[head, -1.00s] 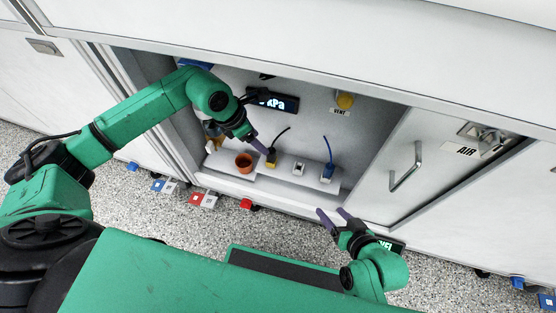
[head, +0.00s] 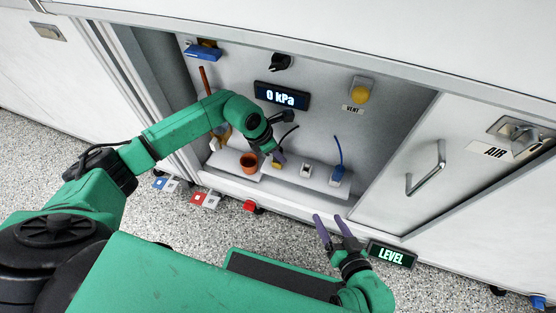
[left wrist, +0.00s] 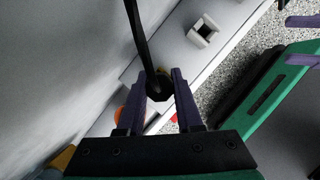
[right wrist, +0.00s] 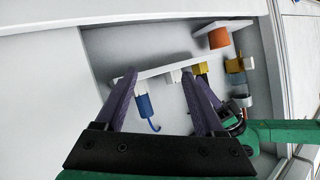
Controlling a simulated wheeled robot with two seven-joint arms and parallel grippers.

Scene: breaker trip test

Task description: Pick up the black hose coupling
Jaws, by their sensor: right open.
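The black hose coupling (left wrist: 158,88) shows in the left wrist view between my left fingers, with its black hose (left wrist: 138,35) running up. In the head view the black hose (head: 289,134) curves up beside my left gripper (head: 280,157). My left gripper, also in the left wrist view (left wrist: 163,78), is shut on the coupling. A yellow block (head: 277,164) sits just below it on the shelf; whether the coupling touches it is hidden. My right gripper (head: 329,220) is open and empty in front of the cabinet, and its open fingers fill the right wrist view (right wrist: 160,85).
The white shelf (head: 311,178) carries an orange cup (head: 249,161), a white socket (head: 306,170) and a blue coupling (head: 338,175). A display (head: 281,97) reads 0 kPa above. A yellow vent knob (head: 360,94) is right of it. The cabinet door (head: 400,199) bounds the right.

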